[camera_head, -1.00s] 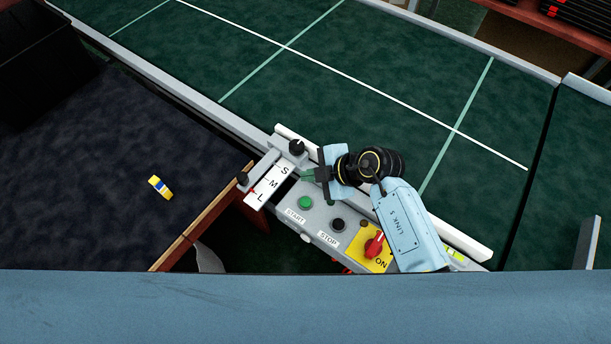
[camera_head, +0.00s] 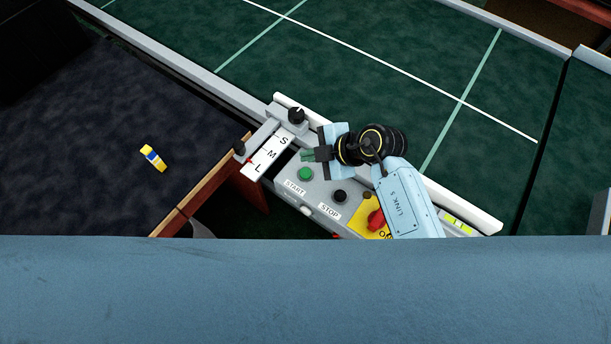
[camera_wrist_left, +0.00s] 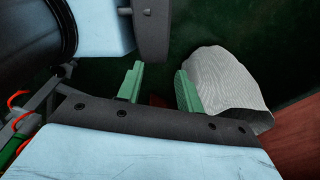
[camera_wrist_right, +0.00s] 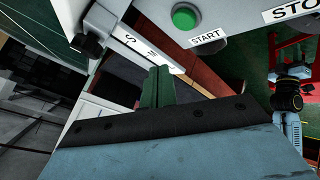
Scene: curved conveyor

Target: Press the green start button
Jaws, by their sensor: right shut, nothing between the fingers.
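The green start button (camera_head: 305,174) sits on the grey control box (camera_head: 322,197), above the START label. It also shows near the top of the right wrist view (camera_wrist_right: 185,16). My right gripper (camera_head: 306,155) is shut and empty, just above the button in the head view; its green fingertips look apart from the button. In the right wrist view the closed fingers (camera_wrist_right: 158,84) stand below and left of the button. My left gripper (camera_wrist_left: 160,88) shows in the left wrist view, its two green fingers apart with nothing between them. It is not seen in the head view.
An S-M-L slider (camera_head: 270,157) adjoins the box. A yellow item (camera_head: 153,158) lies on the dark surface at left. The green conveyor (camera_head: 400,110) lies behind.

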